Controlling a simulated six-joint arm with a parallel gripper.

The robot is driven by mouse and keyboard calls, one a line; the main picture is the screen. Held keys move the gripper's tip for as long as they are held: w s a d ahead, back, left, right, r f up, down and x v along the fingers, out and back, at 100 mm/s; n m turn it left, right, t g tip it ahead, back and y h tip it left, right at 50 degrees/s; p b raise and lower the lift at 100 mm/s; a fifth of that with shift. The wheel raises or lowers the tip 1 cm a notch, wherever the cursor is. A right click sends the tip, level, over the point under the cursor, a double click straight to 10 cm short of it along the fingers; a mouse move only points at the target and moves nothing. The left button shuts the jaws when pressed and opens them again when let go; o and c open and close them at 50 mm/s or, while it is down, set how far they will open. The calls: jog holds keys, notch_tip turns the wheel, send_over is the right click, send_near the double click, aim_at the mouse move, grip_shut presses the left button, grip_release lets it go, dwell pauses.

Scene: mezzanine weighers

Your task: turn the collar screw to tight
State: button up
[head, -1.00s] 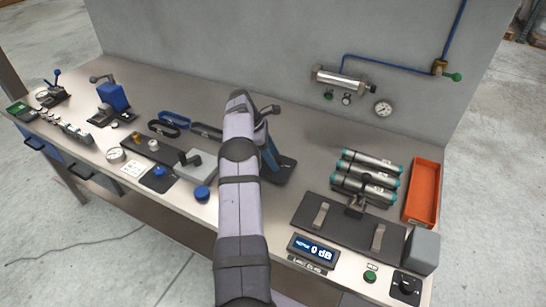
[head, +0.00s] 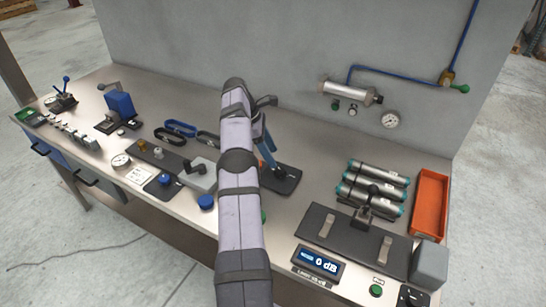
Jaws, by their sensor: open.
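I cannot clearly pick out the collar screw at this size. A blue upright stand with a dark lever (head: 268,148) stands on a black base (head: 286,184) just right of my arm, which hides part of it. A similar blue block with a lever (head: 119,105) stands at the back left of the bench. My forearm rises through the middle of the head view, and my gripper is hidden behind it, so its fingers do not show.
The bench (head: 310,145) carries blue knobs (head: 206,201), a dial gauge (head: 121,161) and a grey block (head: 202,175) left of my arm. On the right are metal cylinders (head: 378,172), an orange tray (head: 431,204) and a display (head: 319,264). A grey wall stands behind.

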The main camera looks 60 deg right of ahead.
jog(key=shift+o, duration=0.2)
jog(key=shift+r, duration=0.1)
jog(key=s+d+r+m+y+b, duration=0.1)
jog(key=s+d+r+m, duration=0.15)
jog(key=s, duration=0.65)
jog(key=s+d+r+m+b, duration=0.1)
jog(key=s+d+r+m, duration=0.15)
jog(key=s, duration=0.65)
jog(key=t+y, duration=0.1)
jog(key=t, duration=0.8)
send_near(280, 170)
jog(key=shift+p+x, duration=1.6)
jog(key=shift+x, duration=2.4)
jog(key=shift+g, duration=0.3)
jog(key=c, duration=1.1)
